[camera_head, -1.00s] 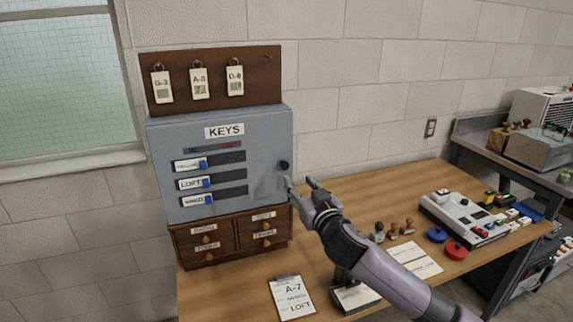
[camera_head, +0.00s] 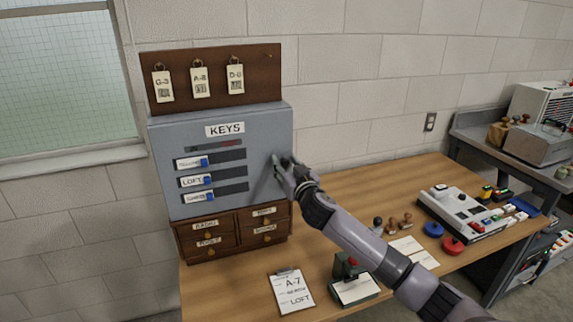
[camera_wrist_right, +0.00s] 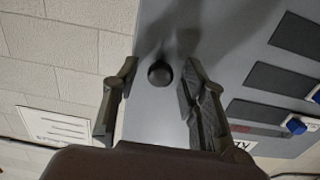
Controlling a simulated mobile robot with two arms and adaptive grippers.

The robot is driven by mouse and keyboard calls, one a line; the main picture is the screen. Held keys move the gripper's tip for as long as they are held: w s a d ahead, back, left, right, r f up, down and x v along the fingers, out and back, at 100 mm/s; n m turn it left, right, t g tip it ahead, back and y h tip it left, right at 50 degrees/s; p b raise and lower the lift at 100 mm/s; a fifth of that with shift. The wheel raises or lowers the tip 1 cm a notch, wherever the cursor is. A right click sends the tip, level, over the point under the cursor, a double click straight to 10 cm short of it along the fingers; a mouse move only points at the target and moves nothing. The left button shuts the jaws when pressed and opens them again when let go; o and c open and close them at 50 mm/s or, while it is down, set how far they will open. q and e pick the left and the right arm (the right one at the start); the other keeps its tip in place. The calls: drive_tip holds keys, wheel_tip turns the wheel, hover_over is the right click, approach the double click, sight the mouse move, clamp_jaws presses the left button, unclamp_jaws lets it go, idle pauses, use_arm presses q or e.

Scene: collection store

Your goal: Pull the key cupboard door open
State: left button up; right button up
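The grey key cupboard (camera_head: 262,123) stands on a small wooden drawer unit, its front marked KEYS and its door closed. The front has several slots with white labels and blue sliders. The round black knob (camera_wrist_right: 160,74) sits near the door's edge in the right wrist view. My right gripper (camera_head: 281,162) is at the right side of the door, hiding most of the knob in the head view. In the right wrist view its two fingers (camera_wrist_right: 158,95) are apart, one on each side of the knob, with gaps showing. My left gripper is not in view.
The drawer unit (camera_head: 223,233) rests on the wooden table (camera_head: 340,205). A clipboard (camera_head: 291,292) and a green stamp device (camera_head: 352,285) lie in front. A white console (camera_head: 461,213) stands to the right. A board with hanging key tags (camera_head: 211,77) is above.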

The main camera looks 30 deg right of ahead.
drive_tip(key=shift+c, duration=0.2)
clamp_jaws()
idle(0.6)
